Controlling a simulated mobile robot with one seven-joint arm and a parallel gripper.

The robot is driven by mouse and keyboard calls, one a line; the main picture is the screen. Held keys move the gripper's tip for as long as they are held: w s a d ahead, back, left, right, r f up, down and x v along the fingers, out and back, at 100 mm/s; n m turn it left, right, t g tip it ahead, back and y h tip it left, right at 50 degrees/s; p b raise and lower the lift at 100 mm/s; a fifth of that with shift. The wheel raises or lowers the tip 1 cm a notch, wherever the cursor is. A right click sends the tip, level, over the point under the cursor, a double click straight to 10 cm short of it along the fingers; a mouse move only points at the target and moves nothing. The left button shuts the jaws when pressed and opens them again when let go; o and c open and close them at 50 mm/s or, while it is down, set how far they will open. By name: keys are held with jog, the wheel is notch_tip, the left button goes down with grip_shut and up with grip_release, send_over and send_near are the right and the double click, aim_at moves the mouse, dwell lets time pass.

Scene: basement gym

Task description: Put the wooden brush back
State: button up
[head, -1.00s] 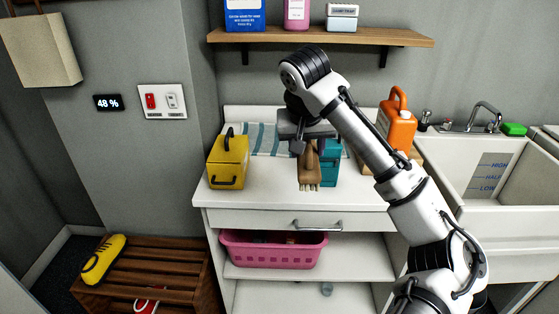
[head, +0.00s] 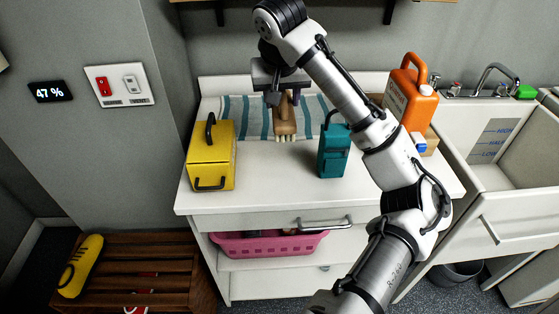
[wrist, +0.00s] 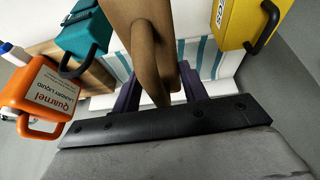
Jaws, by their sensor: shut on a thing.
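The wooden brush (head: 285,119) is brown with pale bristles at its lower end. It hangs from my gripper (head: 284,98) with the bristles downward, in front of the blue-striped towel at the back of the white counter. In the wrist view the brush (wrist: 150,32) runs up between the two dark purple fingers of my gripper (wrist: 160,88), which are shut on it. Whether the bristles touch anything cannot be told.
The striped towel (head: 313,113) lies at the back of the counter (head: 262,190). A yellow box (head: 211,160) stands left, a teal container (head: 334,151) right, and an orange laundry-liquid jug (head: 409,98) farther right by the sink. A pink basket (head: 262,246) sits below the drawer. The front middle counter is clear.

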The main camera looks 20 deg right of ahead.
aim_at(281, 136)
jog(key=shift+f+b, duration=0.3)
jog(key=shift+f, duration=8.65)
jog(key=shift+f, duration=0.2)
jog(key=o, duration=1.1)
jog(key=shift+o, duration=0.2)
jog(key=shift+r, duration=0.1)
jog(key=shift+s+r, duration=0.1)
jog(key=shift+r, duration=0.3)
jog(key=v, duration=1.1)
jog(key=shift+s+r+p, duration=0.1)
jog(key=shift+r+p, duration=0.1)
jog(key=shift+p, duration=0.2)
